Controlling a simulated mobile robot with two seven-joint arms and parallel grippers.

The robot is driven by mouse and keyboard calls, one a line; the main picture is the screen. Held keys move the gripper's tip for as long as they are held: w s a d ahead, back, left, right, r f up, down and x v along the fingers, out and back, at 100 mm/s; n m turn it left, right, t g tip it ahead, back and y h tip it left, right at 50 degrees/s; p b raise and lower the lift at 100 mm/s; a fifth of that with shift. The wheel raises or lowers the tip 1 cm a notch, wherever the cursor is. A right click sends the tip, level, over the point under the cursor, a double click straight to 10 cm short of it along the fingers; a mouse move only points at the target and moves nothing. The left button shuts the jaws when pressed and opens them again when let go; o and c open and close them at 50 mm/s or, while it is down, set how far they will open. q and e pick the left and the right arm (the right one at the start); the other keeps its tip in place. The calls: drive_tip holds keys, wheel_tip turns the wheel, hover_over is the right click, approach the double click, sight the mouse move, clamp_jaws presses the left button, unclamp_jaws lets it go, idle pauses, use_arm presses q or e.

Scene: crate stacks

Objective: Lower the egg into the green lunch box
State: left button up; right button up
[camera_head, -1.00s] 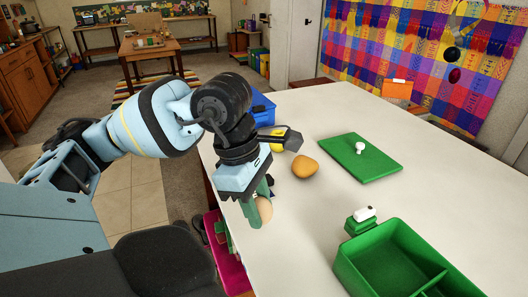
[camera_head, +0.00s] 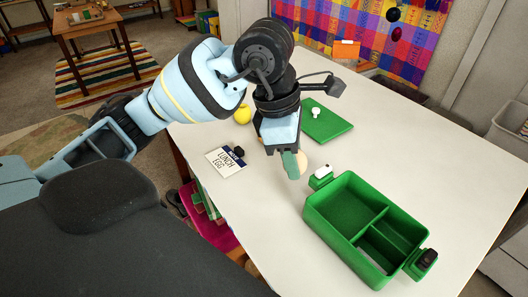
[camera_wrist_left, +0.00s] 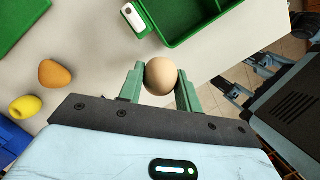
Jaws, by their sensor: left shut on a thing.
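A tan egg (camera_wrist_left: 161,76) sits between the green fingers of my left gripper (camera_wrist_left: 160,88), which is shut on it. In the head view the egg (camera_head: 306,162) shows partly behind the fingers of the left gripper (camera_head: 297,163), above the white table. The open green lunch box (camera_head: 330,241) stands just right of and nearer than the egg, with dividers making several empty-looking compartments. Its near part (camera_wrist_left: 186,41) shows beyond the egg in the wrist view. The egg is outside the box, beside its white-latched end. My right gripper is not in view.
The green lid (camera_head: 333,128) with a white knob lies farther back on the table. A yellow lemon (camera_head: 242,114) and a card reading "LUNCH EGG" (camera_head: 222,163) lie to the left. An orange-brown rounded thing (camera_wrist_left: 54,74) shows in the wrist view. Table right of the box is clear.

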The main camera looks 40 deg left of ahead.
use_arm(q)
drive_tip(key=w+d, duration=0.4)
drive_tip(key=d, duration=0.6)
drive_tip(key=shift+w, duration=0.15)
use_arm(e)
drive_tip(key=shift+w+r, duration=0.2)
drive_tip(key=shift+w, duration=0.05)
use_arm(q)
drive_tip(key=shift+f, duration=0.1)
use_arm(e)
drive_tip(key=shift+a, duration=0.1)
use_arm(q)
drive_tip(key=shift+f+b, duration=1.2)
drive_tip(key=shift+f, duration=2.25)
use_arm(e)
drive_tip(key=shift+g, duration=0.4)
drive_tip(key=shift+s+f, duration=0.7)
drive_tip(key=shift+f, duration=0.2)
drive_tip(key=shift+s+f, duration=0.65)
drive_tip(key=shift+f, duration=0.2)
use_arm(q)
drive_tip(key=shift+f, duration=0.1)
